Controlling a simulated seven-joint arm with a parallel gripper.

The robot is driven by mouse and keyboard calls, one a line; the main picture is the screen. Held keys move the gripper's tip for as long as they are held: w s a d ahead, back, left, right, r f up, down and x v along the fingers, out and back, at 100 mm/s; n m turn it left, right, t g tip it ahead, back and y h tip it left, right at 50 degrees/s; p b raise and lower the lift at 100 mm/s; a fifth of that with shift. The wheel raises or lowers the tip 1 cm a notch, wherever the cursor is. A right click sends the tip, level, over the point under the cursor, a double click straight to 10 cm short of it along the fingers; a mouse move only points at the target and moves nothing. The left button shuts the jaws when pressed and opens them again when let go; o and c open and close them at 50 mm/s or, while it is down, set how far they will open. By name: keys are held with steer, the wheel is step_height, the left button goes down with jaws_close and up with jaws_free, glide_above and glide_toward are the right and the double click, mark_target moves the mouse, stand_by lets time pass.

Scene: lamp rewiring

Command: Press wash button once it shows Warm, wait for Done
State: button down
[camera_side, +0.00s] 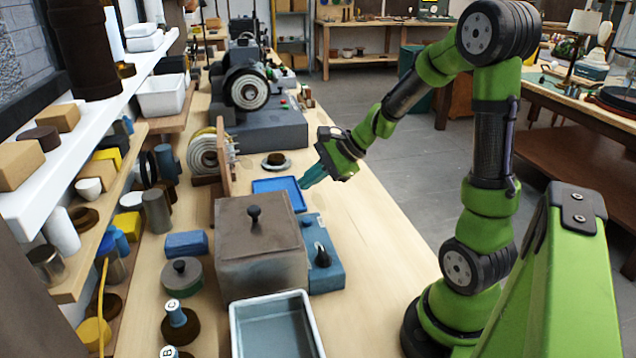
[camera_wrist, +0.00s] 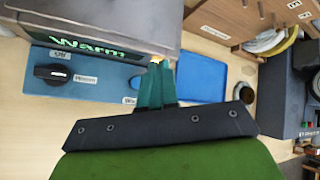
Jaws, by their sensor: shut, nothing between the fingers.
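The wash unit is a grey-brown lidded box (camera_side: 262,250) with a blue control panel (camera_side: 325,280) on its right side. In the wrist view its dark display (camera_wrist: 70,42) reads "Warm" in green letters. A black knob (camera_wrist: 52,73) sits on the panel (camera_wrist: 105,75) beside small white labels; it also shows in the side view (camera_side: 322,256). A partly covered label (camera_wrist: 130,101) starts with "Wa". I cannot make out the wash button; my fingers may hide it. My gripper (camera_wrist: 156,84) is shut and empty, teal fingertips close to the panel's end; contact is unclear. It shows in the side view (camera_side: 306,183) above the bench.
A blue tray (camera_side: 265,184) lies just beyond the lidded box; it also shows in the wrist view (camera_wrist: 203,75). A grey-blue open basin (camera_side: 272,330) stands in front. A wire-spool stand (camera_side: 225,165) and a grey machine (camera_side: 265,130) stand farther back. The bench's right side is clear.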

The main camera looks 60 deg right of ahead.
mark_target(311, 220)
steer(key=shift+f, duration=3.6)
steer(key=shift+f, duration=0.4)
steer(key=shift+f, duration=0.45)
steer(key=shift+r, duration=0.9)
steer(key=shift+r, duration=2.5)
